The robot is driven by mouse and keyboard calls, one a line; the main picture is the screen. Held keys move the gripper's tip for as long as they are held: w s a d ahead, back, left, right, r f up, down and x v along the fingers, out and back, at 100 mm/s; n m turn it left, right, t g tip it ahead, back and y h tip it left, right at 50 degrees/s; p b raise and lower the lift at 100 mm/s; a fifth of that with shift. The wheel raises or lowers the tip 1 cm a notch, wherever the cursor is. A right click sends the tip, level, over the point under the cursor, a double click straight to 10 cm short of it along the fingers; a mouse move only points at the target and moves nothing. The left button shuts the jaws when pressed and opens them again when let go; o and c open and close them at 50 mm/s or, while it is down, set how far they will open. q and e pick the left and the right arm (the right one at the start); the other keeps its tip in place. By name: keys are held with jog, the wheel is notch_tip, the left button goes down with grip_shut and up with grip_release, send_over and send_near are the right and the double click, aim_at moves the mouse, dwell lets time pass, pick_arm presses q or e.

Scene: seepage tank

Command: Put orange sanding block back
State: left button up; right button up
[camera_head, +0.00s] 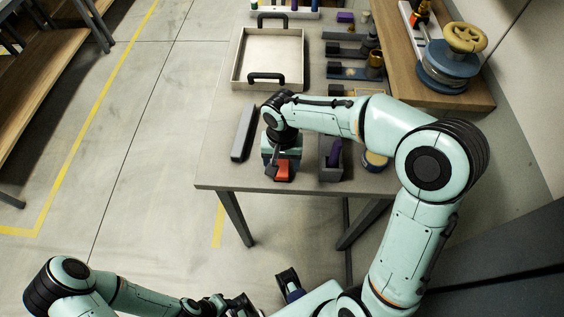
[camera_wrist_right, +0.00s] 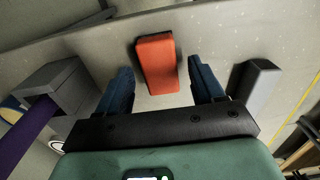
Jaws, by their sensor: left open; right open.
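The orange sanding block (camera_head: 284,172) lies on the grey table near its front edge. In the right wrist view the orange block (camera_wrist_right: 156,62) lies ahead of the fingers, roughly centred between them. My right gripper (camera_head: 281,158) is pointed down over the block, open and empty; its two blue fingers (camera_wrist_right: 163,84) stand apart in the wrist view. The arm hides part of the block in the head view. My left gripper (camera_head: 265,298) is open at the bottom edge, off the table, and only partly visible.
A long grey bar (camera_head: 243,132) lies left of the block. A grey holder (camera_head: 331,174) with a purple piece (camera_head: 334,152) stands to the right. A white tray (camera_head: 270,47) with black handles sits behind. Several small items line the table's right side, beside a wooden shelf (camera_head: 400,60).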

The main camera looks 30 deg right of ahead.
aim_at(282, 166)
notch_tip(282, 166, up, 11)
jog(key=p, duration=0.1)
jog(key=shift+f, duration=0.1)
dwell(0.6)
